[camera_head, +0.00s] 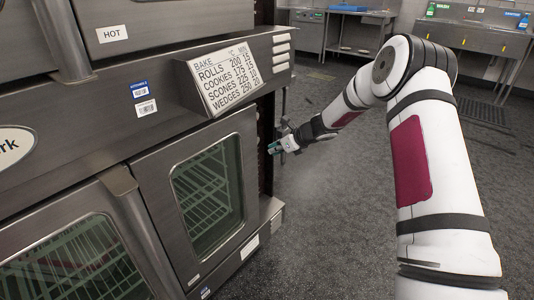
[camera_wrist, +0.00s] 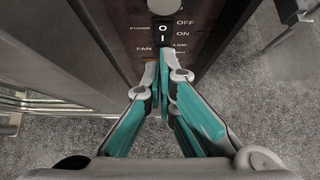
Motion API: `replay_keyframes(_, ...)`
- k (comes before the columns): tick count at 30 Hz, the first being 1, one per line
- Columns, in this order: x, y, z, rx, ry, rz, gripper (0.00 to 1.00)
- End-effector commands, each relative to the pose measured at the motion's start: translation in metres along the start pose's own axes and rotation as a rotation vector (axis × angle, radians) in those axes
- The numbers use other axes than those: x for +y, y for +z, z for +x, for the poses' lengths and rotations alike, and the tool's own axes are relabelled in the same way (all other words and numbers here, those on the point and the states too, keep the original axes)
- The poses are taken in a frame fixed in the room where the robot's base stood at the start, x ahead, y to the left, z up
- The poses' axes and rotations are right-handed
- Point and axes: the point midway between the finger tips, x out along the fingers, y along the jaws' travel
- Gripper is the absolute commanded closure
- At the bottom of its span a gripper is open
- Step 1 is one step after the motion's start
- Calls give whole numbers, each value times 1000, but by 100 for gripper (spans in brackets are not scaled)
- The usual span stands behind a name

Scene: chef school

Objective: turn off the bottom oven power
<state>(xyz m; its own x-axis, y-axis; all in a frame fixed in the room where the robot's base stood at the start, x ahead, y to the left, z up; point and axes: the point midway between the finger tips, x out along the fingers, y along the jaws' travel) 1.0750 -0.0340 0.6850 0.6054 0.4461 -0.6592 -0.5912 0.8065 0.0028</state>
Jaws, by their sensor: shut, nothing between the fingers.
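The bottom oven (camera_head: 142,185) stands at the left in the head view, its glass door closed. Its narrow control panel (camera_wrist: 202,40) faces the wrist camera. A black rocker power switch (camera_wrist: 163,31) sits on it, marked O and I, with POWER at its left and OFF and ON at its right. I cannot tell which side is pressed. My gripper (camera_wrist: 164,60) is shut and empty. Its teal-padded fingertips point at the panel just below the switch in the picture; contact cannot be told. In the head view my gripper (camera_head: 273,149) is beside the oven's right edge.
A baking-times sign (camera_head: 226,80) juts from the oven front. Grey floor (camera_head: 335,230) is clear at the right. Steel counters (camera_head: 470,38) stand at the back.

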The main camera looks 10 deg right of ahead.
Motion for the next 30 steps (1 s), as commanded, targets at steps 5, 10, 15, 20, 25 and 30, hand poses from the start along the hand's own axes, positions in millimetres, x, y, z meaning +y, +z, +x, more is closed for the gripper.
replay_keyframes(5, 0, 6, -28, 0, -1, -1, 100)
replay_keyframes(10, 1, 7, -39, 0, 1, -1, 100)
replay_keyframes(15, 1, 7, -40, 0, 1, -1, 100)
replay_keyframes(20, 1, 7, -40, 0, 1, -1, 100)
replay_keyframes(25, 13, 21, -51, 3, 19, -78, 100)
replay_keyframes(30, 59, 55, -91, 20, 87, -345, 100)
